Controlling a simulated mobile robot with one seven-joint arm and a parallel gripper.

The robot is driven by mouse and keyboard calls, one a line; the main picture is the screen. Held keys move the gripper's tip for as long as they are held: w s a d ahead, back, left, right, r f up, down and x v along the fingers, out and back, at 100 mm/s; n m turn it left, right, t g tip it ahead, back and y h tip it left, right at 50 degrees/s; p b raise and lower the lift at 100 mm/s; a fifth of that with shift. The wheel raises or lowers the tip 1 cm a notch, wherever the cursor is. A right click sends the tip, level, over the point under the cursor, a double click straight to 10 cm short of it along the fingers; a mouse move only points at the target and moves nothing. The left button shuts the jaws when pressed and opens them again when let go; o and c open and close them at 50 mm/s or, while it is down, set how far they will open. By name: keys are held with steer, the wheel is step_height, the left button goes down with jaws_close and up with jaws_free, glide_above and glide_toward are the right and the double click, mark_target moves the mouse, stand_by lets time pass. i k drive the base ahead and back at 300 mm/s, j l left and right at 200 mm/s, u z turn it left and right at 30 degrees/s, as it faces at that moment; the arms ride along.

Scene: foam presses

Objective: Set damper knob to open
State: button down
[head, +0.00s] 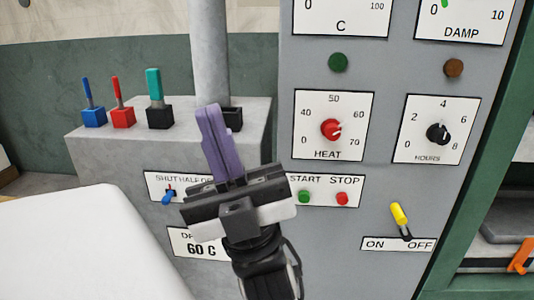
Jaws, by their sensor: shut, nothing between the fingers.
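The damper knob (168,196) is a small blue knob with a little red mark, on the front of the grey block. It sits on a white plate (156,181) reading SHUT, HALF and the start of a third word, whose end is hidden behind my gripper. The exact setting of the knob is too small to tell. My gripper (211,108) has purple fingers closed together with nothing between them. They point up, in front of the block, to the right of the knob and apart from it in the picture.
Blue (87,94), red (117,90) and teal (154,86) levers stand on the block beside a grey column (209,50). The panel right holds a red HEAT knob (330,130), black HOURS knob (438,134), START/STOP buttons and a yellow switch (399,215). A white surface (75,250) fills the lower left.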

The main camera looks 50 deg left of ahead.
mark_target(166, 200)
steer(key=u, duration=1.85)
